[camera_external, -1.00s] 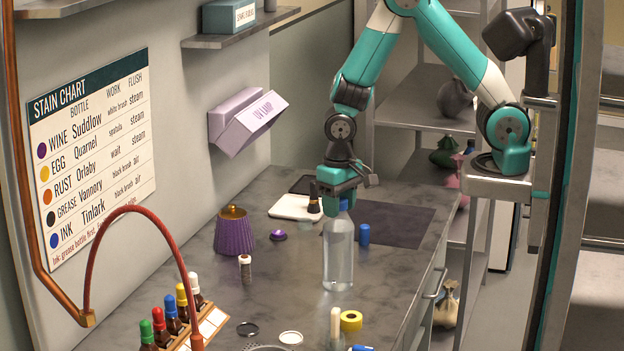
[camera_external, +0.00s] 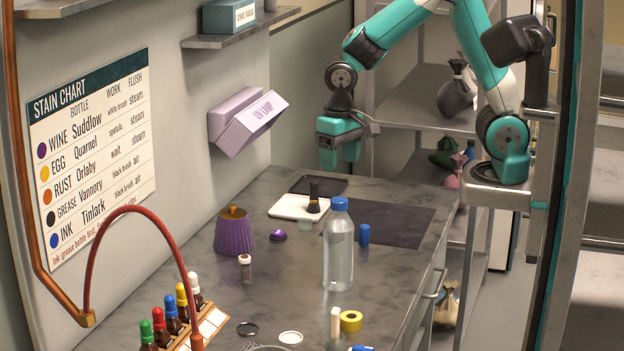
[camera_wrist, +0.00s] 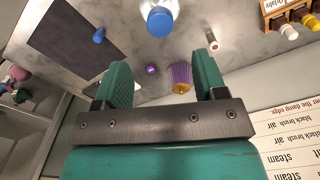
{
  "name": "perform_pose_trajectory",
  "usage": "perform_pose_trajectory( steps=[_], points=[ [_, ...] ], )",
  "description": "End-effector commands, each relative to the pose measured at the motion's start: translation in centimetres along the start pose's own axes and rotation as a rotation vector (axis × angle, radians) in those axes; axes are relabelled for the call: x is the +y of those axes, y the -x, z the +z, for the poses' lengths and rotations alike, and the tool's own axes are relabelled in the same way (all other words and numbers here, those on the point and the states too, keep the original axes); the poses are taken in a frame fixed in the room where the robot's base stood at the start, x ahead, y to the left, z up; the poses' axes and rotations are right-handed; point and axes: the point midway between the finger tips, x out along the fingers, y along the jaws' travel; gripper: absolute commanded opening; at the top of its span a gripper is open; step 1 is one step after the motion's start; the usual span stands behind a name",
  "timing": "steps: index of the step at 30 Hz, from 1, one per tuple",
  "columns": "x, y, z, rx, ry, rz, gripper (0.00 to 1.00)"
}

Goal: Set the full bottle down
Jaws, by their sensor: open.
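The full bottle (camera_external: 338,248) is clear with a blue cap and stands upright on the grey worktop (camera_external: 290,250), right of the middle. My gripper (camera_external: 338,165) is open and empty, in the air above and behind the bottle, apart from it. In the wrist view my two green fingers (camera_wrist: 162,85) are spread with nothing between them close up. The bottle's blue cap (camera_wrist: 159,20) shows beyond them at the top edge; most of the bottle is cut off there.
A purple ribbed pot (camera_external: 234,232), a small vial (camera_external: 245,268), a blue cap piece (camera_external: 364,235), a yellow tape roll (camera_external: 351,320) and a white tray (camera_external: 297,206) with a dark brush surround the bottle. A dropper rack (camera_external: 205,325) stands front left. A dark mat (camera_external: 400,222) lies behind.

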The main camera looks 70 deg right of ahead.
Motion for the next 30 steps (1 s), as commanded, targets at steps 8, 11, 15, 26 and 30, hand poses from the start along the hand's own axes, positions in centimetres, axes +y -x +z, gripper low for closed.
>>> perform_pose_trajectory(
  steps=[8,11,15,26,30],
  points=[
    [0.5,3.4,2.7,-0.010,0.166,-0.066,0.65],
    [1.2,5.2,6.7,-0.012,0.412,-0.160,0.65],
    [2.3,6.9,12.4,0.009,0.750,-0.287,0.65],
    [3.0,7.7,16.7,0.041,1.006,-0.379,0.65],
    [3.0,7.7,16.7,0.041,1.004,-0.378,0.65]
  ],
)
